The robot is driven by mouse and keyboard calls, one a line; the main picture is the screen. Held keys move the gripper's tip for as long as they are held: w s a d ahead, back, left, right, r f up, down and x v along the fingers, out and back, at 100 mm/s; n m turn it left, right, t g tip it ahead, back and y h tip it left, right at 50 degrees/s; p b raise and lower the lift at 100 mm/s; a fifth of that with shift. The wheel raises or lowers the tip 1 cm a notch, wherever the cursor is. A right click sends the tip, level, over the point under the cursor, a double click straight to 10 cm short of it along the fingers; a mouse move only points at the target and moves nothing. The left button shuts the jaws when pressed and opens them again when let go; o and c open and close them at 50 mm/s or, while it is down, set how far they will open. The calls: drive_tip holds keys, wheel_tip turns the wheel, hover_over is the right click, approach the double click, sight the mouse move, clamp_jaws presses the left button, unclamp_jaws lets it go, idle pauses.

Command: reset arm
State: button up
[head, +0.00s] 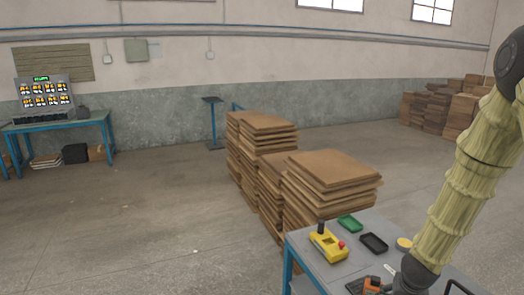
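My arm (470,170), in a pale yellow ribbed cover, comes down on the right side of the head view. A dark joint (507,60) shows at its upper end by the right edge. Another dark joint (415,276) shows low, in front of the blue-framed table (330,278), near the picture's bottom edge. My gripper's fingers do not show, so I cannot see whether it holds anything.
On the table are a yellow box with a red button (327,244), a green tray (350,223), a black tray (373,243) and a yellow round item (404,244). Stacked brown boards (330,180) stand behind it. Open floor (130,230) lies left, before a workbench (60,124).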

drive_tip(key=s+a+f+n+g+b, duration=0.1)
drive_tip(key=s+a+f+b, duration=0.25)
drive_tip(key=s+f, duration=0.55)
drive_tip(key=s+a+f+n+g+b, duration=0.15)
drive_tip(key=s+a+f, duration=0.35)
drive_tip(key=f, duration=0.7)
drive_tip(key=s+a+f+b, duration=0.1)
drive_tip(key=s+a+f, duration=0.2)
drive_tip(key=s, duration=0.3)
drive_tip(key=s+a+f+y+b, duration=0.1)
drive_tip(key=s+a+f+b, duration=0.1)
drive_tip(key=s+f, duration=0.3)
drive_tip(key=s+a+f+n+y+b, duration=0.1)
drive_tip(key=s+a+f, duration=0.3)
drive_tip(key=s, duration=0.4)
drive_tip(key=shift+s+f+g+b, duration=0.2)
drive_tip(key=shift+f+g+b, duration=0.25)
drive_tip(key=shift+b, duration=0.3)
drive_tip(key=shift+a, duration=0.1)
